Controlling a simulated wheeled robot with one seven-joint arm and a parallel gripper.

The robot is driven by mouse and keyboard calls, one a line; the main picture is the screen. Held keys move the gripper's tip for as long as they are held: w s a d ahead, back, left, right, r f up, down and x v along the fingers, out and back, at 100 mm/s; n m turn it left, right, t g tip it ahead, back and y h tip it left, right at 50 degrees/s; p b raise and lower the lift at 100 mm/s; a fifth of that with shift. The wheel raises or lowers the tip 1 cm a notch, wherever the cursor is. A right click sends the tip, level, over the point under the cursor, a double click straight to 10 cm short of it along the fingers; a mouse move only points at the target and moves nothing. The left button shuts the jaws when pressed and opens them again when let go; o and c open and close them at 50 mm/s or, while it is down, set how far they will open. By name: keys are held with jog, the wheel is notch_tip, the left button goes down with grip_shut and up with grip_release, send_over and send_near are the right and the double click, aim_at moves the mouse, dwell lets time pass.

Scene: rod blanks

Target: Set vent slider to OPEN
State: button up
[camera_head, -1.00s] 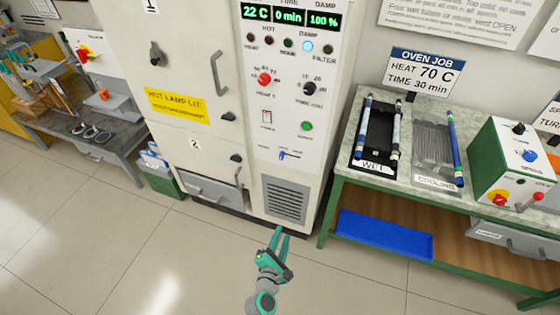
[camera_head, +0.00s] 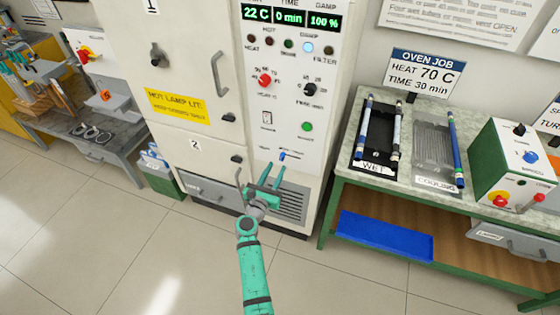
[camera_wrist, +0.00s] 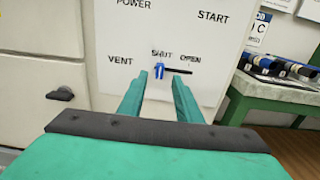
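The vent slider (camera_wrist: 160,69) is a small blue knob on a dark horizontal slot in the oven's white panel. In the wrist view it sits at the left end of the visible slot, below SHUT, with OPEN to its right and VENT to its left. It also shows in the head view (camera_head: 282,156), just above my gripper. My gripper (camera_wrist: 158,82) is open, its two teal fingers pointing at the panel with the blue knob between their tips in the picture. I cannot tell whether the fingertips touch the knob or panel.
The oven's vent grille (camera_head: 293,202) is behind my gripper. A grey drawer front (camera_head: 205,188) with a handle is to the left. A green-framed bench (camera_head: 345,165) with rod trays stands to the right. The floor in front is clear.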

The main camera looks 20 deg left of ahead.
aim_at(281, 159)
jog(key=w, duration=0.5)
jog(key=shift+w+d, duration=0.1)
jog(key=shift+w, duration=0.25)
grip_shut()
